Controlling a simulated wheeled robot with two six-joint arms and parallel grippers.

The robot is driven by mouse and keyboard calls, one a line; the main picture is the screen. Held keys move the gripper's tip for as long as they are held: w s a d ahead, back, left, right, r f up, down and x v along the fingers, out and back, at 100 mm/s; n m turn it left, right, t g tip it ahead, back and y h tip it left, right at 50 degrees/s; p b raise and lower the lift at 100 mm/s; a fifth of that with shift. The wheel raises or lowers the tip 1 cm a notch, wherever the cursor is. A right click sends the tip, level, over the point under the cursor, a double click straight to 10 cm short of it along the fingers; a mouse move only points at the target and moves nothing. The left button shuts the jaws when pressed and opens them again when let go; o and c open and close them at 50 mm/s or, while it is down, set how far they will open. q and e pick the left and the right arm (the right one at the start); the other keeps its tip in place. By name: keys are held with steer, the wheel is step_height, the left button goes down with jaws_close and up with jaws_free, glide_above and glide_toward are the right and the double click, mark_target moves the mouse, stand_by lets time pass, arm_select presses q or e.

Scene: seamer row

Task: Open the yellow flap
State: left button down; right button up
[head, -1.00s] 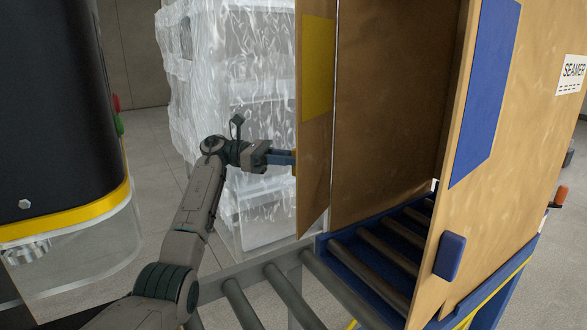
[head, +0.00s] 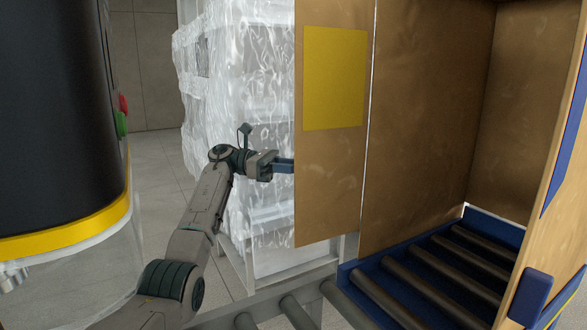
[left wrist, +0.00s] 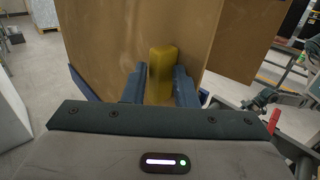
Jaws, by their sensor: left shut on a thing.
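The yellow flap is a tall brown panel with a yellow patch (head: 335,80), hinged at the left side of the large brown box (head: 420,130). It stands swung out from the box, whose front is open. My left gripper (head: 284,165) is at the flap's left edge in the head view. In the left wrist view its blue fingers (left wrist: 160,85) are shut on a yellow handle (left wrist: 161,70) on the flap's brown face. The handle is hidden behind the panel in the head view. My right gripper does not show.
Rollers in a blue frame (head: 352,276) lie under the box, with a grey roller conveyor in front. A plastic-wrapped stack (head: 262,110) stands close behind the flap. A dark machine with a yellow band (head: 70,232) is at left. The right flap has a blue pad (head: 532,296).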

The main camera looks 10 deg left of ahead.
arm_select(q)
steer(key=shift+w, duration=0.1)
stand_by(0.3)
steer(key=c, duration=1.4)
jaws_free()
steer(key=shift+o, duration=0.2)
steer(key=shift+d, duration=0.15)
steer(key=a, duration=1)
steer(key=shift+a, duration=0.4)
steer(key=shift+w, duration=0.1)
